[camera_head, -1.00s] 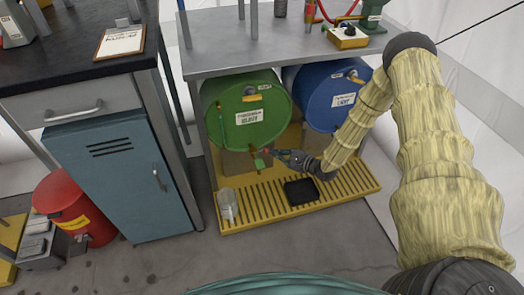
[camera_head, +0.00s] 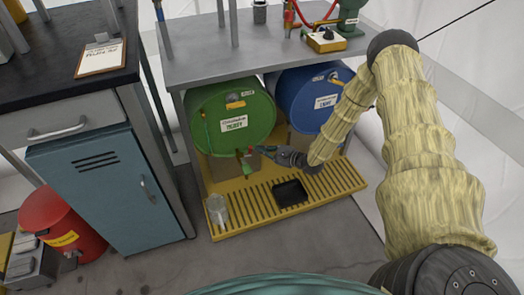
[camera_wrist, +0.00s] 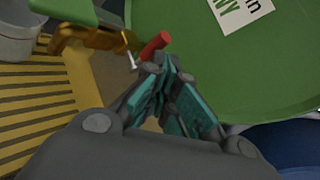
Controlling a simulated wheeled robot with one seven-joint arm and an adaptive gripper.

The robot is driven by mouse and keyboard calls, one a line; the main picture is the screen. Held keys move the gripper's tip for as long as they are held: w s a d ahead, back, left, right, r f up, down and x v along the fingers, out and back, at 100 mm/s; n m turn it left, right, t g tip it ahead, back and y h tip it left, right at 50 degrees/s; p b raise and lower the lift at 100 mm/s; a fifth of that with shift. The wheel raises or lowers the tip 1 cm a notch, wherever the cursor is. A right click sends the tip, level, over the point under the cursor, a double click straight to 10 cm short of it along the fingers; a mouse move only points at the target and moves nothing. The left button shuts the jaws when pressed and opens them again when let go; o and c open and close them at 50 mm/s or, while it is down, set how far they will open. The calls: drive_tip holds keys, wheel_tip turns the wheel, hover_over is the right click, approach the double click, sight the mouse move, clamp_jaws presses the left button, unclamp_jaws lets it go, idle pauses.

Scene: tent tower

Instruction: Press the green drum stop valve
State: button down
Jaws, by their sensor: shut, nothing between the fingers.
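The green drum (camera_head: 231,122) lies on its side under the steel bench, its round face toward me. Its stop valve (camera_head: 244,156) sits low on that face, with a brass body and a green part. In the wrist view the brass valve body (camera_wrist: 85,38) is at the upper left, with a red knob (camera_wrist: 154,44) at its right end. My gripper (camera_head: 262,148) is just right of the valve. In the wrist view its teal-padded fingers (camera_wrist: 168,68) are closed together and empty, with tips just below the red knob. I cannot tell whether they touch it.
A blue drum (camera_head: 308,100) lies right of the green one. A yellow slatted tray (camera_head: 262,212) below holds a clear beaker (camera_head: 216,210) and a black pan (camera_head: 290,193). A blue cabinet (camera_head: 105,190) and red bin (camera_head: 62,222) stand left. The bench top (camera_head: 195,42) is above.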

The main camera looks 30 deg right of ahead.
drive_tip(key=s+d+r+p, duration=0.2)
drive_tip(key=s+d+r, duration=0.3)
drive_tip(key=s+d, duration=0.2)
drive_tip(key=shift+s+d+r+p, duration=0.2)
drive_tip(key=shift+s+p, duration=0.1)
drive_tip(key=shift+s, duration=0.35)
